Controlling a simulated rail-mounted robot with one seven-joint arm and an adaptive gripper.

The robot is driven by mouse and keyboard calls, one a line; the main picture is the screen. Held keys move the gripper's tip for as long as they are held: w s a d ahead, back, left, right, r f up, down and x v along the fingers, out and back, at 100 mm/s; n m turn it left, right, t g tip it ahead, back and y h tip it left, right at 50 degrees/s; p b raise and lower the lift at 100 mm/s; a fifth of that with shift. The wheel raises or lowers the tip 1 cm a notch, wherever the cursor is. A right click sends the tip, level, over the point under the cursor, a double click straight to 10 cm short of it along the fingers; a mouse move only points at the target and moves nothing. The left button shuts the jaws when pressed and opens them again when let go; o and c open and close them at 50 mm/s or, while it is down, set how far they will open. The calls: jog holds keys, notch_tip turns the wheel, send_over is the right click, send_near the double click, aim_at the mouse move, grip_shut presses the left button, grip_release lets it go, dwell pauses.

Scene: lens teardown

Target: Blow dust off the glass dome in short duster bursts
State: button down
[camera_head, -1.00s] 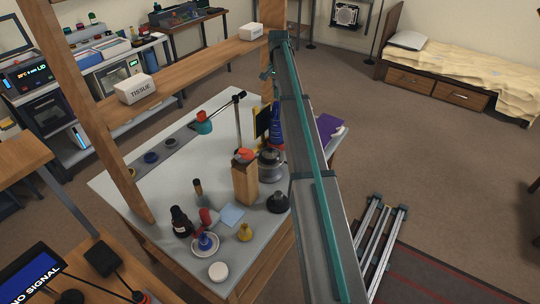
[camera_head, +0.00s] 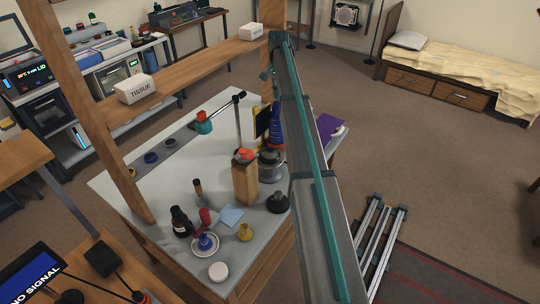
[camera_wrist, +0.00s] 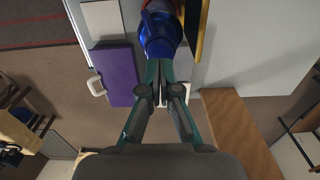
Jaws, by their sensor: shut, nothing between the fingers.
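My gripper (camera_wrist: 163,82) is shut and empty in the wrist view, its fingertips close below a blue, red-marked object (camera_wrist: 160,35). I cannot tell whether they touch it. In the head view this blue object (camera_head: 276,125) stands at the table's back right, partly behind my arm, which hides the gripper. A rounded grey vessel (camera_head: 270,163) is just in front of it. A small blue piece sits on a white saucer (camera_head: 205,249) near the front, with a red object (camera_head: 206,217) beside it. I cannot tell which thing is the glass dome or the duster.
A wooden block (camera_head: 245,187) with a red top, a dark bottle (camera_head: 180,222) and a black item (camera_head: 278,203) crowd the table. A purple book (camera_wrist: 118,72) lies near the edge. The table's left side is clearer.

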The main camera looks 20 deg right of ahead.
aim_at(277, 103)
jog(key=shift+f, duration=0.1)
dwell(0.6)
jog(key=shift+f+b, duration=0.4)
jog(key=shift+f, duration=1)
dwell(0.3)
jog(key=shift+r, duration=0.1)
jog(key=shift+r+p, duration=0.8)
jog(key=shift+r, duration=0.6)
jog(key=shift+r, duration=0.15)
jog(key=shift+r+p, duration=1.15)
jog(key=shift+r, duration=1.25)
